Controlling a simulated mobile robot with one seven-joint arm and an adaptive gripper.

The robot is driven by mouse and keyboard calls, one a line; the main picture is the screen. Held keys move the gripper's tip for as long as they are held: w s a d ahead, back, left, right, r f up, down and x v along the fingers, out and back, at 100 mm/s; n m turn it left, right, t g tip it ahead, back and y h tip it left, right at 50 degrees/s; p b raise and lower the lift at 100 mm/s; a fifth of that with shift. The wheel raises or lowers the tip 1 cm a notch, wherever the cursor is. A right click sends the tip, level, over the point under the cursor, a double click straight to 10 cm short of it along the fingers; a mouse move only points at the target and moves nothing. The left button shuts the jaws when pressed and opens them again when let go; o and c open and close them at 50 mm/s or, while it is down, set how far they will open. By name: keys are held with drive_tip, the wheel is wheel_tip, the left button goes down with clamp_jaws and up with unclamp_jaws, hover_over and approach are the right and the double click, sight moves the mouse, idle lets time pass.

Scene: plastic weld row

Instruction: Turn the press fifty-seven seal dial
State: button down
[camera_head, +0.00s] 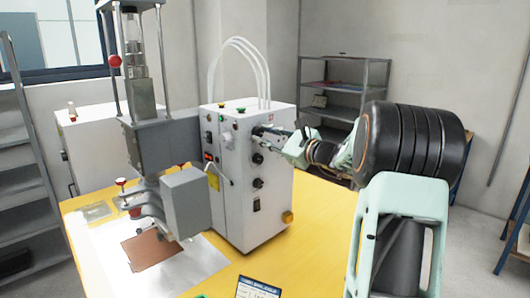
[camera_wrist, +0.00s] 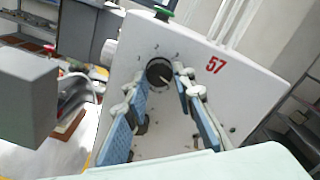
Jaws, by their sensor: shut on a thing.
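The press cabinet (camera_head: 225,190) is a white box on the yellow table. It also shows in the wrist view (camera_wrist: 225,95) with a red 57 on its face. The seal dial (camera_wrist: 160,71) is a round black knob with small numbers around its upper side and a light pointer mark. My gripper (camera_head: 274,132) reaches the upper part of the cabinet's face from the right. In the wrist view my gripper's (camera_wrist: 159,79) blue-padded fingers stand on both sides of the dial, shut on it.
More black knobs (camera_head: 258,183) sit below on the same face. A green button (camera_wrist: 164,13) is above the dial. The grey press column (camera_head: 165,140) stands left of the cabinet, over a brown sheet (camera_head: 147,250). A shelf rack (camera_head: 345,75) stands behind.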

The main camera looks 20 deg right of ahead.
drive_tip(key=n+b, duration=0.1)
drive_tip(key=b, duration=0.1)
drive_tip(key=n+b, duration=0.1)
drive_tip(key=b, duration=0.2)
drive_tip(key=n+b, duration=0.2)
drive_tip(key=shift+f, duration=0.25)
drive_tip(key=shift+r+n+b, duration=0.15)
drive_tip(key=shift+n+b, duration=0.45)
drive_tip(key=shift+b, duration=0.35)
drive_tip(key=shift+r, duration=0.15)
drive_tip(key=c, duration=1.6)
unclamp_jaws()
drive_tip(key=v, duration=1.2)
